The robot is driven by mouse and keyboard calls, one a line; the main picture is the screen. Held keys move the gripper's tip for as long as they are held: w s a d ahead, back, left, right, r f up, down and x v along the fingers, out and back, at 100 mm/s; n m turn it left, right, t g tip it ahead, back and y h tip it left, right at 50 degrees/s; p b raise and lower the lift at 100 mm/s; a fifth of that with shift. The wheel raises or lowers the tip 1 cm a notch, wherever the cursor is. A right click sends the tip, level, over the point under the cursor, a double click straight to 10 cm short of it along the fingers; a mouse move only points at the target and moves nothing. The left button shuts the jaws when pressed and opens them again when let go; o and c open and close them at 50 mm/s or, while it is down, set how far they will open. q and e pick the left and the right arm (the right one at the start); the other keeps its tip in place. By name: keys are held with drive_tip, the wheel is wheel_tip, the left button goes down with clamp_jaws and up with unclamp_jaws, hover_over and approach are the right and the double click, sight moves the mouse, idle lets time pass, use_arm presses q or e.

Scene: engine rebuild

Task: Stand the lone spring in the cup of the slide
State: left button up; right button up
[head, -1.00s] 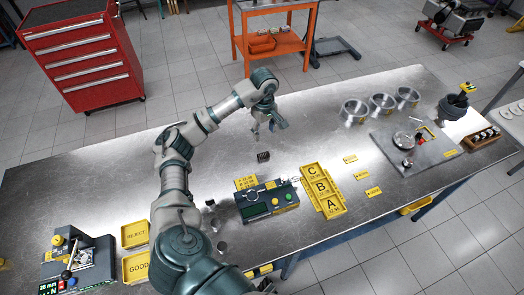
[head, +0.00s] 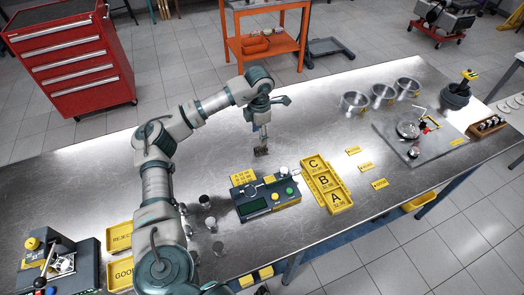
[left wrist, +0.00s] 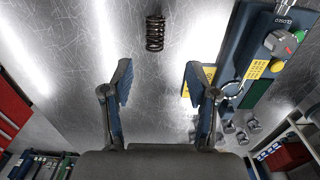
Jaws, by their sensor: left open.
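The lone spring (head: 261,151) is a small dark coil on the bare metal bench, behind the grey-green device (head: 266,198). In the left wrist view the spring (left wrist: 155,33) lies on its side, beyond my fingertips. My left gripper (head: 261,138) points down close to the spring. In the left wrist view the left gripper (left wrist: 158,78) is open, with nothing between its fingers. A small round silvery part (head: 283,172) shows at the device's back edge; I cannot tell whether it is the slide's cup. My right gripper is not in view.
Yellow trays marked A, B, C (head: 326,187) stand right of the device. Several small metal parts (head: 211,222) stand left of it. Metal bowls (head: 383,95) and a grey plate (head: 420,134) are at the right. The bench behind the device is mostly clear.

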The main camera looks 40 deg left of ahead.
sight(258, 148)
use_arm(q)
drive_tip(key=f, duration=0.3)
drive_tip(key=shift+a, duration=0.2)
drive_tip(key=shift+a+f, duration=0.25)
drive_tip(key=shift+f, duration=0.4)
wheel_tip(258, 148, down, 4)
drive_tip(key=shift+w+a+r+b, duration=0.1)
drive_tip(key=shift+w+b, duration=0.05)
drive_tip(key=shift+b, duration=0.25)
drive_tip(key=shift+f, duration=0.45)
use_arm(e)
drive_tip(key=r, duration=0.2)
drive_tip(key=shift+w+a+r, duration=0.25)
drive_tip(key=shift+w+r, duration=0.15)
use_arm(q)
drive_tip(key=shift+d+r, duration=0.1)
drive_tip(key=shift+d, duration=0.1)
drive_tip(key=shift+a, duration=0.15)
clamp_jaws()
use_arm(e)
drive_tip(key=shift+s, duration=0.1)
